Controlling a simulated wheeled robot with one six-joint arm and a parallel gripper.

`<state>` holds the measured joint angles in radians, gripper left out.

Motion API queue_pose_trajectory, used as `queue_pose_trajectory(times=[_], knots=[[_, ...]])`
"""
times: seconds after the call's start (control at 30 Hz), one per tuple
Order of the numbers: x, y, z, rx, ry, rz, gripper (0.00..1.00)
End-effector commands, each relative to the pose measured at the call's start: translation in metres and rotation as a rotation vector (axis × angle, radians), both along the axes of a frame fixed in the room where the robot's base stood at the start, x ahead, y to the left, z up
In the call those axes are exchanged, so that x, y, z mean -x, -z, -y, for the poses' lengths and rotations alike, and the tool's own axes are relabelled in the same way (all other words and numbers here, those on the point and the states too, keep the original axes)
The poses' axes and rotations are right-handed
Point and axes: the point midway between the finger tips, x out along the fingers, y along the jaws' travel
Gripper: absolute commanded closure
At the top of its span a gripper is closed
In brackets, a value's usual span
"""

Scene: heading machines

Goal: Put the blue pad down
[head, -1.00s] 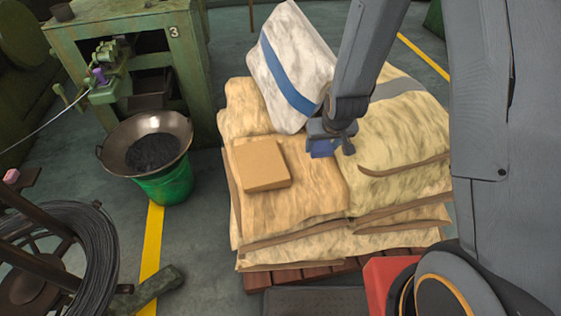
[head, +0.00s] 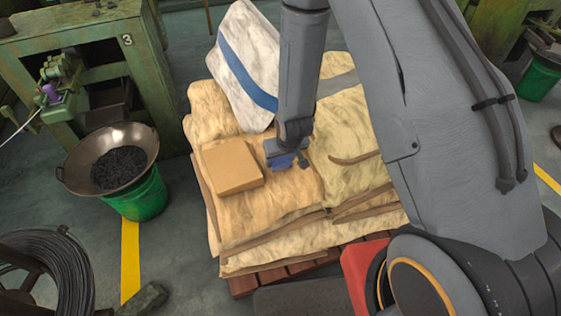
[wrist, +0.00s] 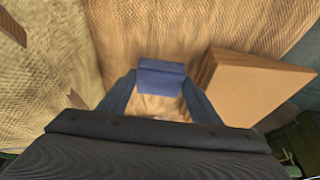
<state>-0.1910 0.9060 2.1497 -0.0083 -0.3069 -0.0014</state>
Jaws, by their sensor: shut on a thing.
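The blue pad (head: 283,163) is a small dark blue block at the tip of my gripper (head: 287,159), over the tan sacks. In the wrist view the blue pad (wrist: 161,77) sits between the two fingers of my gripper (wrist: 161,88), which is shut on it. Sack cloth shows below and around the pad. I cannot tell whether the pad touches the sack under it. A cardboard box (head: 231,167) lies on the sack just left of the gripper; it also shows at the right of the wrist view (wrist: 258,88).
Stacked sacks (head: 270,215) lie on a reddish pallet (head: 285,274). A white sack with a blue stripe (head: 245,65) leans behind. A metal pan (head: 140,135) on a green bucket (head: 137,200) stands left, near a green machine (head: 165,70). Bare sack surface shows in front of the gripper.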

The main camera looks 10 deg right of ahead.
Motion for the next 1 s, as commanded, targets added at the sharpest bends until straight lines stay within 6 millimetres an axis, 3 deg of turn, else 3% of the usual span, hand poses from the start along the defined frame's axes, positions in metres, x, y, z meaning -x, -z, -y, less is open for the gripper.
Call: queue_pose_trajectory(times=[0.2,0.6,0.63,0.73,1.0], knots=[[0.0,0.02,0.0,0.0,0.0,0.0,0.6],[-0.001,0.024,0.0,0.0,0.0,0.001,0.6],[-0.001,0.025,0.0,0.0,0.0,0.001,0.4],[-0.001,0.024,0.0,0.0,0.0,0.001,0.24],[-0.001,0.023,0.0,0.0,0.0,0.001,0.23]])
